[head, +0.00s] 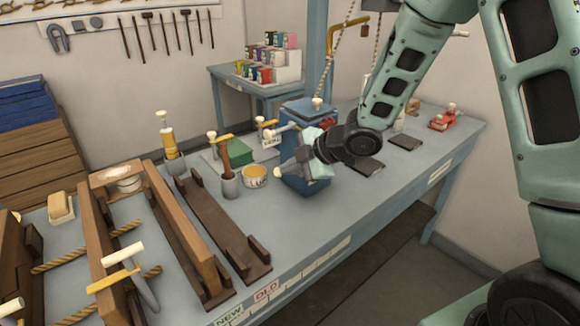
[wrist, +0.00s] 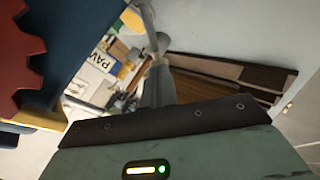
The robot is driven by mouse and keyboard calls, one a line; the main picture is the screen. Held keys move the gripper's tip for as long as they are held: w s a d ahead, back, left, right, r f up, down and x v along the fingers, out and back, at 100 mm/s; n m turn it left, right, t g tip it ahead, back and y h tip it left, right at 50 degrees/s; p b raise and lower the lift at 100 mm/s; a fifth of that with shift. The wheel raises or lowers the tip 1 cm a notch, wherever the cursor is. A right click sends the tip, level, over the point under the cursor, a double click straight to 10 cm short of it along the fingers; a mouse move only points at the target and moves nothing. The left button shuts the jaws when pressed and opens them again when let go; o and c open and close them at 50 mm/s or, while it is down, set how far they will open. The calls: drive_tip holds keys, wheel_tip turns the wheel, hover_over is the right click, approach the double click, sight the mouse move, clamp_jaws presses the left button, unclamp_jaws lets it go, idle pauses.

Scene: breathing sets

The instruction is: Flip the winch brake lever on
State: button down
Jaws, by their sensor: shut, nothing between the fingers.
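A blue box-shaped housing (head: 306,112), which looks like the winch, stands on the blue-grey bench, with a chain hanging above it. A pale lever-like rod (head: 284,130) shows at its upper left side; I cannot tell for sure whether it is the brake lever. My gripper (head: 286,167) is shut and empty, in front of the housing and covering part of its face. A cream knob (head: 278,171) shows at the fingertips. In the wrist view a dark blue body (wrist: 75,45) with a red toothed wheel (wrist: 20,50) is at left, close to my gripper's fingers (wrist: 157,75).
A yellow-topped tin (head: 255,175), a grey cup with a brown handle (head: 229,180) and a green box (head: 236,153) stand left of the housing. Wooden frames (head: 180,245) fill the bench's left. Dark flat plates (head: 404,142) lie at right.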

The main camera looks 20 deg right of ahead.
idle(0.3)
drive_tip(key=f+b, duration=0.1)
drive_tip(key=b, duration=0.2)
drive_tip(key=a+f+h+b, duration=0.1)
drive_tip(key=b, duration=0.2)
drive_tip(key=a+f+n+h+b, duration=0.1)
drive_tip(key=b, duration=0.2)
drive_tip(key=shift+s+a+f+t, duration=0.1)
drive_tip(key=shift+s+f+t, duration=0.15)
drive_tip(key=shift+s+t, duration=0.1)
drive_tip(key=shift+r, duration=0.1)
drive_tip(key=shift+r+p, duration=0.7)
drive_tip(key=shift+r, duration=0.05)
drive_tip(key=shift+r, duration=0.1)
